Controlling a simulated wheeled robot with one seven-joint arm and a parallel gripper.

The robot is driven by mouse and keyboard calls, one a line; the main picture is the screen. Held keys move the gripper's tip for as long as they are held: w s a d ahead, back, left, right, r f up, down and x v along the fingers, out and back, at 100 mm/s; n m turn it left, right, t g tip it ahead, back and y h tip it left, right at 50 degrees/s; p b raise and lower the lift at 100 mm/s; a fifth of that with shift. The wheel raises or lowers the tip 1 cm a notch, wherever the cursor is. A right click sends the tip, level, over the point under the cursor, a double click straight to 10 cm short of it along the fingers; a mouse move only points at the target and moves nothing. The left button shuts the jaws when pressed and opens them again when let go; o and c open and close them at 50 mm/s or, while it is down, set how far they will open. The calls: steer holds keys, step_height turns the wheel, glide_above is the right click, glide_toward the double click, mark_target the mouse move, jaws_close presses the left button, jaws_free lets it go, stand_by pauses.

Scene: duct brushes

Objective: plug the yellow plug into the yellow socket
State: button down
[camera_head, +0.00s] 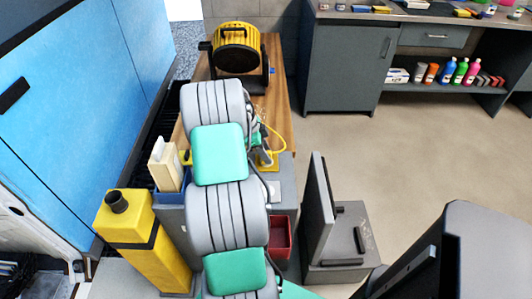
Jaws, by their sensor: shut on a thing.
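My arm reaches from the bottom centre up toward the workbench and hides much of the middle. My gripper (265,150) shows only in part, dark grey, just right of the upper green arm link. A thin yellow cord loops beside it, and the gripper is shut on what appears to be the yellow plug at the cord's end; the plug itself is mostly hidden. A small yellow piece (270,163) shows just below the gripper, above a grey box; I cannot tell whether it is the yellow socket or part of the plug. Contact between plug and socket cannot be seen.
A red bin (280,238) is to the right.

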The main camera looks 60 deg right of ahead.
steer(key=shift+f, duration=0.2)
steer(key=c, duration=0.9)
jaws_free()
steer(key=shift+o, duration=0.2)
steer(key=v, duration=0.8)
steer(key=shift+f, duration=0.1)
